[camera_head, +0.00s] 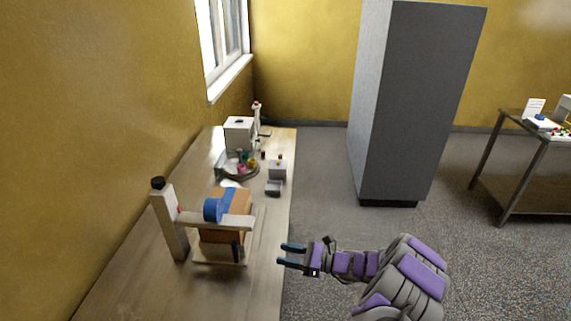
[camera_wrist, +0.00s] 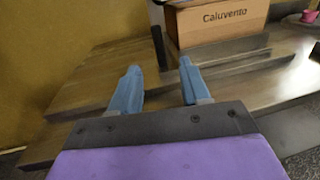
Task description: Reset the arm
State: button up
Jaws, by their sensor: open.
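My gripper (camera_head: 288,255) is open and empty, held just off the right edge of the wooden table (camera_head: 262,285) in the head view. Its two blue fingers (camera_wrist: 157,90) point forward and stand apart in the wrist view. My arm is grey and purple and comes in from the lower right. Left of the gripper stands a machine with a pale post and cross-bar (camera_head: 172,225), with a brown block and a blue part on it. In the wrist view a wooden box marked "Caluvento" (camera_wrist: 222,20) lies ahead of the fingers.
Farther along the table are a white box-shaped device (camera_head: 239,132), a round tray (camera_head: 222,172) of coloured items and small grey boxes (camera_head: 277,171). A tall grey cabinet (camera_head: 415,110) stands behind. A second table (camera_head: 498,150) is at right. Floor between is clear.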

jog(key=s+a+r+n+g+h, duration=0.2)
jog(key=s+a+r+n+g, duration=0.25)
jog(key=s+r+n, duration=0.4)
jog(key=s+a+r+n+g+h, duration=0.35)
jog(key=s+r+n+g, duration=0.25)
jog(key=s+r, duration=0.55)
jog(key=s+d+f+n+t+h, duration=0.1)
jog(key=s+d+n+t+h, duration=0.3)
jog(key=s+d+h, duration=0.8)
jog(key=s+d+n, duration=0.2)
jog(key=s+d, duration=0.7)
jog(key=s, duration=0.2)
jog(key=shift+f, duration=0.25)
